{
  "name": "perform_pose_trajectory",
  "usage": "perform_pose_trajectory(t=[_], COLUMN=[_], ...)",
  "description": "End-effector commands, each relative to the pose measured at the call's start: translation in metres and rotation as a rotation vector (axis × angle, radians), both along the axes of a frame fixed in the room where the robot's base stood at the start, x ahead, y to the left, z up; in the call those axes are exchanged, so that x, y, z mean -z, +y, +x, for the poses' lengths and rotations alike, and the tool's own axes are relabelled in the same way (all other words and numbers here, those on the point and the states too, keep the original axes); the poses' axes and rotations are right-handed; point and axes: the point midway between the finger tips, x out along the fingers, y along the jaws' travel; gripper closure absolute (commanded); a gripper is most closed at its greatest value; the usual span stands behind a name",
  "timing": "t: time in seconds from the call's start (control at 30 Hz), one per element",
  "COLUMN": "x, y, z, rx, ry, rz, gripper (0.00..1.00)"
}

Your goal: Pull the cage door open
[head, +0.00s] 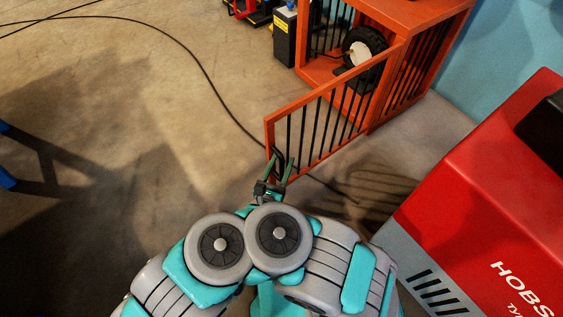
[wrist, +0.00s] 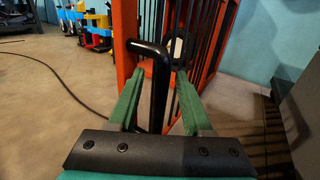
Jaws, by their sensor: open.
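The orange cage door (head: 325,93) with black bars stands swung out from the orange cage (head: 412,12), its free edge nearest me. A bent black handle (wrist: 160,90) sits on the door's free-edge side. My gripper (head: 281,160) is at that edge in the head view. In the wrist view its green fingers (wrist: 158,80) are open, one on each side of the handle. I cannot tell whether either finger touches it. The door's orange frame and bars show behind the handle in the wrist view.
A black wheel (head: 363,44) with a pale hub is inside the cage. A red and grey machine (head: 480,190) stands close on the right. A dark box (head: 290,38) stands left of the cage. A black cable (head: 205,75) crosses the floor, which is largely clear to the left.

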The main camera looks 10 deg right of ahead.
Motion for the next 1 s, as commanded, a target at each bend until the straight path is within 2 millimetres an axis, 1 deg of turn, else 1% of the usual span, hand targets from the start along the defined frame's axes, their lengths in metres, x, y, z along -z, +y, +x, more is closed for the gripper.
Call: perform_pose_trajectory(t=[0.13,0.23,0.6,0.7,0.83,1.0], x=[0.000,0.000,0.000,-0.001,-0.001,0.000], y=[0.002,0.006,0.025,0.030,0.033,0.035], z=[-0.003,-0.010,-0.051,-0.059,-0.066,-0.070], rx=[-0.002,-0.003,-0.001,-0.002,0.000,0.001], ry=[0.000,0.001,0.000,-0.001,-0.001,-0.001], rz=[0.000,0.000,0.001,0.000,0.000,0.000], gripper=[0.50,0.50,0.50,0.50,0.50,0.50])
